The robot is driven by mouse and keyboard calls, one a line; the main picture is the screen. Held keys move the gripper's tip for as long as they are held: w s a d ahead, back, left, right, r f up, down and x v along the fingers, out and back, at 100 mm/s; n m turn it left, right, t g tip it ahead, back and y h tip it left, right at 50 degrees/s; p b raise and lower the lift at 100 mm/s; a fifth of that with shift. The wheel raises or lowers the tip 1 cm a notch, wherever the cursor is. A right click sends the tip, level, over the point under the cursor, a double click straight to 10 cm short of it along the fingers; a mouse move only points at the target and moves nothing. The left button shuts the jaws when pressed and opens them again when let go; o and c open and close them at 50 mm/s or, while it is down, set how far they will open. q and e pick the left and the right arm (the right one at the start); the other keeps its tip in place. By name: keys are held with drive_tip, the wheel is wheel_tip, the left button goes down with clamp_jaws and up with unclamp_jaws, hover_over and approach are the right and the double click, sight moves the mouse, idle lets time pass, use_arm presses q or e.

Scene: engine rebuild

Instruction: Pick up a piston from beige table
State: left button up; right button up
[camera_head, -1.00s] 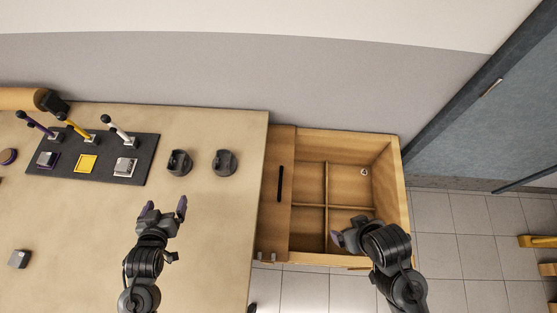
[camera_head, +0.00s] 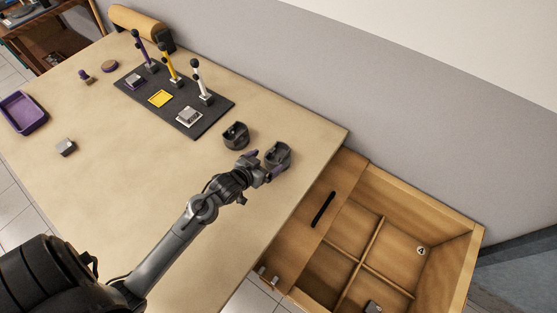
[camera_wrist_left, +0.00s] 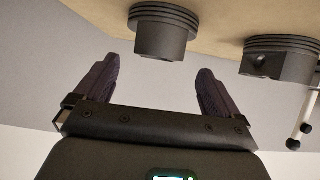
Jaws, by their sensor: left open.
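Two dark grey pistons stand on the beige table (camera_head: 150,190) near its right edge: a left piston (camera_head: 236,136) and a right piston (camera_head: 278,155). My left gripper (camera_head: 264,165) is open and empty, its purple-tipped fingers close to the right piston and partly in front of it. In the left wrist view one piston (camera_wrist_left: 164,32) lies ahead of the gap between the open fingers (camera_wrist_left: 152,88), not between them. The other piston (camera_wrist_left: 281,60) is off to the right there. Whether a finger touches a piston, I cannot tell.
An open wooden drawer (camera_head: 345,185) with compartments is at the right. A black panel (camera_head: 200,128) with levers, a purple tray (camera_head: 22,114) and a grey block (camera_head: 66,147) are on the table.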

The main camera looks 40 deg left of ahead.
sight(284, 148)
use_arm(q)
drive_tip(key=shift+b+x, duration=0.65)
drive_tip(key=shift+x, duration=3.15)
drive_tip(key=shift+w+r, duration=0.15)
drive_tip(key=shift+r, duration=0.05)
drive_tip(key=shift+c, duration=0.3)
drive_tip(key=c, duration=1.2)
drive_tip(key=shift+c, duration=0.9)
drive_tip(key=shift+r, duration=0.2)
